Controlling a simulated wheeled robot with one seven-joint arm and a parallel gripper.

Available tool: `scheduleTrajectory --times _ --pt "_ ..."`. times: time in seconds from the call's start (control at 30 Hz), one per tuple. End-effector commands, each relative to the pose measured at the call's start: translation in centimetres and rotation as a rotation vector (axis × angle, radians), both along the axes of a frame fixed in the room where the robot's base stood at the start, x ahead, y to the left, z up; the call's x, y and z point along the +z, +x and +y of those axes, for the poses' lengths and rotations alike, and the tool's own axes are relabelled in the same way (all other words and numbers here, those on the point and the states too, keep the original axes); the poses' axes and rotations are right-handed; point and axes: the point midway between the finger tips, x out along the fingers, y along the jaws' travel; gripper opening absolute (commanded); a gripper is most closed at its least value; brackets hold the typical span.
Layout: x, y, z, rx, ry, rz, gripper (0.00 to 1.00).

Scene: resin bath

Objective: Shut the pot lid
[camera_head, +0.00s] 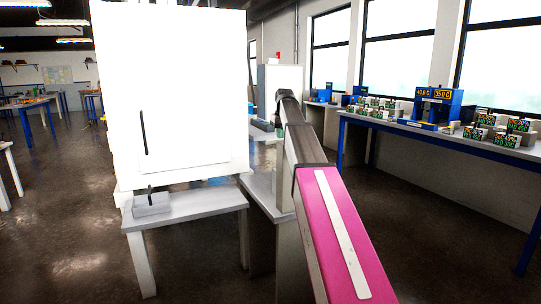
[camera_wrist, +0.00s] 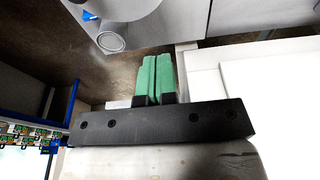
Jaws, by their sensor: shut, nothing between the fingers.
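My gripper (camera_wrist: 157,58) shows in the wrist view with its two green fingers pressed together and nothing between them. A grey, round-edged form (camera_wrist: 150,28) lies beyond the fingertips, with a small pale ring (camera_wrist: 111,42) near its left side; I cannot tell whether it is the pot. No pot lid can be made out for certain in either view. In the head view my arm reaches away past the right side of a large white box, and its far end is small and partly hidden.
The white box (camera_head: 195,75), with a dark upright bar, stands on a low grey table (camera_head: 190,209). A small grey block (camera_head: 152,204) sits at that table's front. A blue-framed bench (camera_head: 450,144) with several small devices runs along the right windows. Floor between is open.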

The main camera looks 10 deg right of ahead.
Motion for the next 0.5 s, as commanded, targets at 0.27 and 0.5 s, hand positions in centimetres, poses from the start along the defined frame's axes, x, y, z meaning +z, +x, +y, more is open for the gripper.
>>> scheduleTrajectory --times 0.27,0.5 --pt "1.1 0.1 0.0 0.000 0.000 0.000 0.00" --pt "2.3 0.1 0.0 0.000 0.000 0.000 0.00"
